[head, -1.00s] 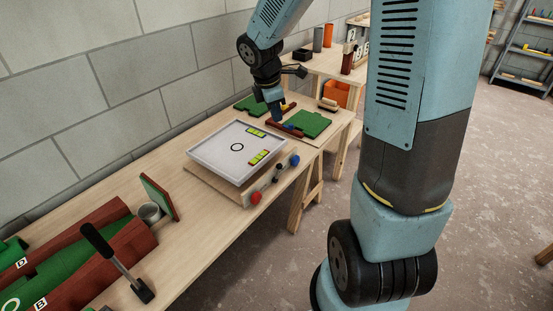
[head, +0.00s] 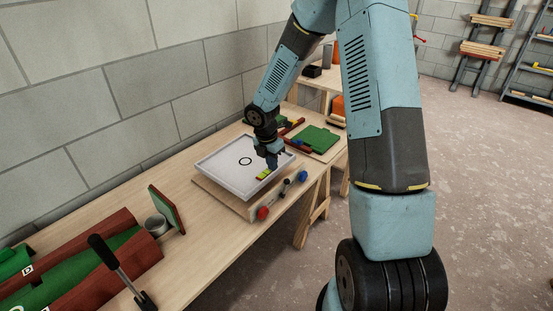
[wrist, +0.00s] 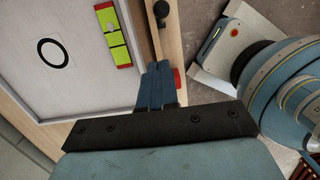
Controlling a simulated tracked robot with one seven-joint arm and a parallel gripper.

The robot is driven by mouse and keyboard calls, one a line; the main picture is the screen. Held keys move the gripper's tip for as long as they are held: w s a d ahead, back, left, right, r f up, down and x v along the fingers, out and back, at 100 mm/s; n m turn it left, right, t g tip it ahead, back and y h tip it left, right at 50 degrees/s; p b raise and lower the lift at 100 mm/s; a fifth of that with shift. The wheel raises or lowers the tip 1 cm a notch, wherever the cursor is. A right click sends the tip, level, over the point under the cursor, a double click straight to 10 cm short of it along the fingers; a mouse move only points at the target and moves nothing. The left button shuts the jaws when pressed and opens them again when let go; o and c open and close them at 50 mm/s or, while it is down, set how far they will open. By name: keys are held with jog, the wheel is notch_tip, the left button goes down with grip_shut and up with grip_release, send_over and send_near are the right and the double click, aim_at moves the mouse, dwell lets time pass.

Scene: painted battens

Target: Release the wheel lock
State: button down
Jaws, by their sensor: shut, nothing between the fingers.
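A white square tray (head: 222,165) with a black ring mark sits on a wooden base (head: 222,198). On the base's front side are a red knob (head: 263,213), a blue knob (head: 303,176) and a small black fitting (head: 286,187) between them. I cannot tell for certain which part is the wheel lock. My gripper (head: 274,165) is shut and empty over the tray's right front edge. In the wrist view my shut fingers (wrist: 156,72) point at the tray's edge, with the red knob (wrist: 178,79) partly hidden behind them and the black fitting (wrist: 161,8) beyond.
Green boards with red battens (head: 318,139) lie behind the tray. A metal cup (head: 156,225), a green panel (head: 166,208), a black-handled lever (head: 118,268) and a red-and-green trough (head: 85,265) stand at the left. Bare bench lies between.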

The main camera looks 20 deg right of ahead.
aim_at(285, 179)
jog(key=f, duration=0.6)
jog(key=shift+d, duration=0.4)
jog(key=d, duration=0.1)
jog(key=w+d+f, duration=0.1)
jog(key=d+f, duration=0.1)
jog(key=shift+w+d, duration=0.1)
jog(key=shift+w, duration=0.15)
jog(key=shift+w+d+f, duration=0.2)
jog(key=shift+w+d, duration=0.5)
jog(key=shift+d, duration=0.3)
jog(key=shift+a, duration=0.15)
